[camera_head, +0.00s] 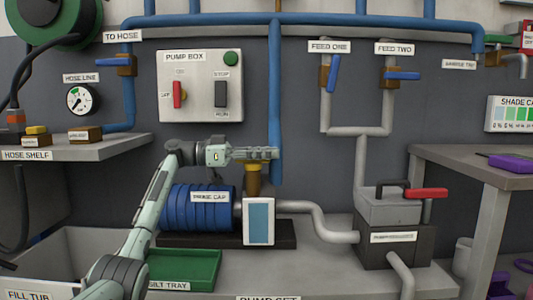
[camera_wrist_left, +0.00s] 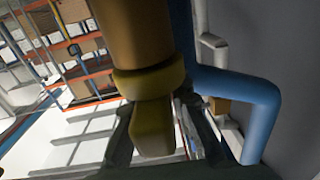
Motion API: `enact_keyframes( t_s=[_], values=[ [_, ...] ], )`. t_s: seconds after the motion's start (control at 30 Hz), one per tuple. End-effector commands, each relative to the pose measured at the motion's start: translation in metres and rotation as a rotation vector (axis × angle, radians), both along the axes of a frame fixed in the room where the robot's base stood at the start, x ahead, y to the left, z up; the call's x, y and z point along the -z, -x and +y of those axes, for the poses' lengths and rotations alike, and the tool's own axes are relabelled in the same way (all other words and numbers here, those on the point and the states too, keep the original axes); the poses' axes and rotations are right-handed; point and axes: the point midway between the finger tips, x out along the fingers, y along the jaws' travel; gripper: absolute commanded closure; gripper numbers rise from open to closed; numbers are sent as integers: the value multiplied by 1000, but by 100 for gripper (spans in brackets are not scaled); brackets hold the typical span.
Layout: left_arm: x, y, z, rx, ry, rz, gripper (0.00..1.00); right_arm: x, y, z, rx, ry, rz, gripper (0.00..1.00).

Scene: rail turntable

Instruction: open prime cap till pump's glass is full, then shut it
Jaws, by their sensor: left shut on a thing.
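My left gripper (camera_head: 268,153) reaches in from the left and is shut on the prime cap, above the pump's brass neck (camera_head: 253,182). In the left wrist view the cap's yellow-brown tab (camera_wrist_left: 153,130) sits between the dark fingers (camera_wrist_left: 152,140), below a brass collar (camera_wrist_left: 150,82). In the head view the fingers hide most of the cap. The pump's glass (camera_head: 259,222) is a white-framed window on the pump front, light blue from top to bottom. My right gripper is not in view.
A blue pipe (camera_head: 275,100) drops just behind the gripper. The pump box (camera_head: 200,87) with a red lever and dark switch is on the wall above. A green silt tray (camera_head: 185,270) lies in front.

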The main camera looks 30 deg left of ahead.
Motion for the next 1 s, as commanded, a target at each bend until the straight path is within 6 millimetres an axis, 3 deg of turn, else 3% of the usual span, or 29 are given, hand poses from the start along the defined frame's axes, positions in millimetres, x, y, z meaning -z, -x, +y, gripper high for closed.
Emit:
enact_keyframes(
  t_s=[0.73,0.77,0.9,1.0],
  values=[
    [1,3,-4,87,-3,2,100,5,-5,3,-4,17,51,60],
    [1,3,-4,87,-3,2,78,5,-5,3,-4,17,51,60],
    [1,3,-3,86,-3,2,61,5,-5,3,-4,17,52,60],
    [1,3,-3,85,-1,2,60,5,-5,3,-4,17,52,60]
  ],
)
